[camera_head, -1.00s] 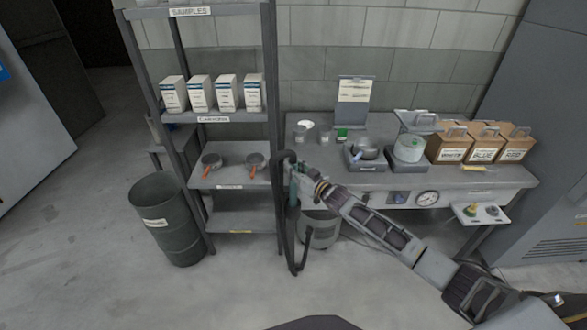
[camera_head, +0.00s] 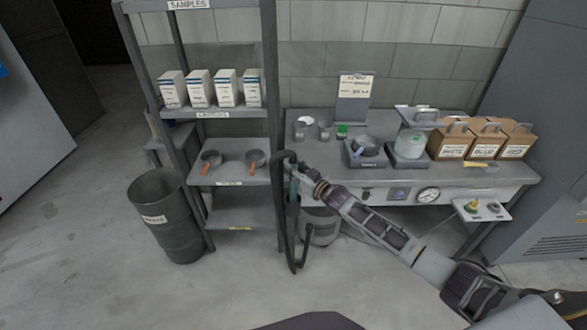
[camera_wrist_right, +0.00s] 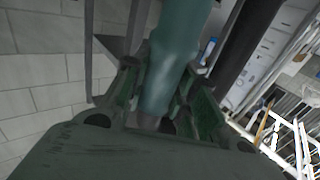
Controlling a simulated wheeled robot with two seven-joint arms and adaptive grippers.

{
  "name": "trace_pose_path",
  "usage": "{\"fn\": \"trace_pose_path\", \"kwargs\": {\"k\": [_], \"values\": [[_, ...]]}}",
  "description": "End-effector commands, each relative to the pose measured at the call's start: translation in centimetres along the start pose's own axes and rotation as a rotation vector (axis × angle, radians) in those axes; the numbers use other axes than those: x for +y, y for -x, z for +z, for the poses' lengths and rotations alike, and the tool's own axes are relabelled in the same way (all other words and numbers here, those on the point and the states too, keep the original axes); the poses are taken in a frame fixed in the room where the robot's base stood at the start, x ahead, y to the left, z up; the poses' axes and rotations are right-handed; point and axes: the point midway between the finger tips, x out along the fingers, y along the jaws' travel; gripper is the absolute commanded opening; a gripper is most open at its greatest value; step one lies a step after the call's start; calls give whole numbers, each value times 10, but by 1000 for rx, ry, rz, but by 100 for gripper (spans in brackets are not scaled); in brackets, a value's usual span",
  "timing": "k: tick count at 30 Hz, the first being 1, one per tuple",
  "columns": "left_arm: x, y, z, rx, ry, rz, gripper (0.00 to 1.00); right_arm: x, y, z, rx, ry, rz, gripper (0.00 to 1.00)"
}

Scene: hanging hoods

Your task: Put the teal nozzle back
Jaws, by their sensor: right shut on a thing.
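The teal nozzle (camera_wrist_right: 172,62) fills the middle of the right wrist view, between the green fingers of my right gripper (camera_wrist_right: 165,90), which is shut on it. In the head view the nozzle (camera_head: 293,188) is a small teal piece beside the right post of the shelf rack, at the end of my right arm. A black hose (camera_head: 290,240) hangs in a long loop right there. The gripper (camera_head: 303,184) is small in this view and partly hidden by the hose. I cannot tell whether the nozzle touches a holder. My left gripper is not in view.
The shelf rack (camera_head: 230,175) holds white boxes and orange-handled pans. A workbench (camera_head: 300,165) to its right carries a scale, cups and labelled cardboard carriers. A grey bucket (camera_head: 322,232) stands under the bench. A dark bin (camera_head: 168,222) stands left; the front floor is clear.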

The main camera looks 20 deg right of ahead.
Motion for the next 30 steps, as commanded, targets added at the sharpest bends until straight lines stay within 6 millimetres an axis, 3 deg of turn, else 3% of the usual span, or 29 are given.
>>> {"fn": "trace_pose_path", "kwargs": {"k": [20, 30], "values": [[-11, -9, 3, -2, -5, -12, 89, 0, 0, 14, 1, 0, 0, 0], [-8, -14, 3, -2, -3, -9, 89, 0, 0, 21, 1, 0, 0, 0]]}}
